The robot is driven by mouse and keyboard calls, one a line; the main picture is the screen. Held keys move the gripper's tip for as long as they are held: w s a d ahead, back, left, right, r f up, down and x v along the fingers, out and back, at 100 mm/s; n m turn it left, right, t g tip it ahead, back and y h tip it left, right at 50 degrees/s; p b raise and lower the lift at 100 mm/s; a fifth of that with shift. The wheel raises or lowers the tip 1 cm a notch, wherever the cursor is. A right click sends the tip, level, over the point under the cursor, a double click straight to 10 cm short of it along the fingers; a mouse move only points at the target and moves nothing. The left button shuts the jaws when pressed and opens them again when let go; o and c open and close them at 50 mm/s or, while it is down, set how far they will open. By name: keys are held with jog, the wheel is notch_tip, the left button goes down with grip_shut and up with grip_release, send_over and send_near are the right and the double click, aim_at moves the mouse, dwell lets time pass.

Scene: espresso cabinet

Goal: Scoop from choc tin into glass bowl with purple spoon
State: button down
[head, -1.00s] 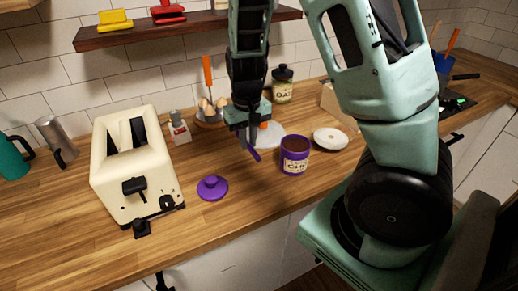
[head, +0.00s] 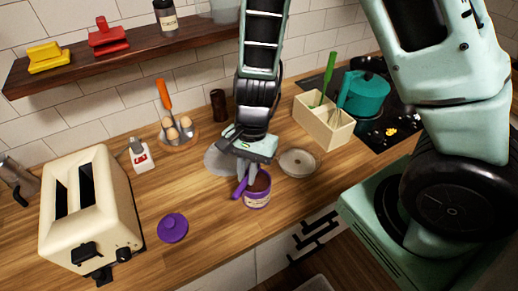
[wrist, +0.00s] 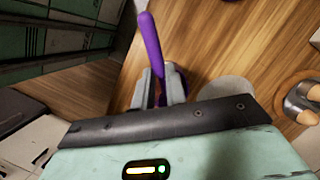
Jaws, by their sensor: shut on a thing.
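The purple choc tin (head: 258,199) stands upright on the counter, open, with dark contents. My gripper (head: 247,170) is shut on the purple spoon (head: 239,188) right at the tin's mouth. The spoon's handle sticks out past the tin's left side; its scoop end is hidden, so I cannot tell how deep it sits. The wrist view shows the spoon handle (wrist: 150,42) rising tilted between the fingers (wrist: 158,92), with the tin (wrist: 180,80) partly hidden behind them. The low, round glass bowl (head: 298,163) stands right of the tin and slightly behind it.
The purple lid (head: 173,228) lies left of the tin. A grey disc (head: 218,160) lies behind my gripper. An egg holder (head: 178,140) and toaster (head: 90,208) stand left. A cream utensil box (head: 323,125) and teal pot (head: 363,93) are at the back right. Counter between lid and tin is clear.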

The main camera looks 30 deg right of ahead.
jog(key=shift+d+f+b, duration=0.15)
jog(key=shift+f+b, duration=0.05)
jog(key=shift+b, duration=0.1)
jog(key=f+y+b, duration=0.1)
jog(key=d+f+g+y+b, duration=0.1)
jog(key=b, duration=0.1)
jog(key=w+f+g+b, duration=0.1)
jog(key=shift+d+f+y, duration=0.2)
jog(key=shift+f+y, duration=0.05)
jog(key=shift+y, duration=0.15)
jog(key=shift+w+d+f+b, duration=0.1)
jog(key=shift+f+b, duration=0.7)
jog(key=shift+f, duration=0.05)
jog(key=shift+w+r, duration=0.1)
jog(key=shift+r, duration=0.05)
dwell(0.5)
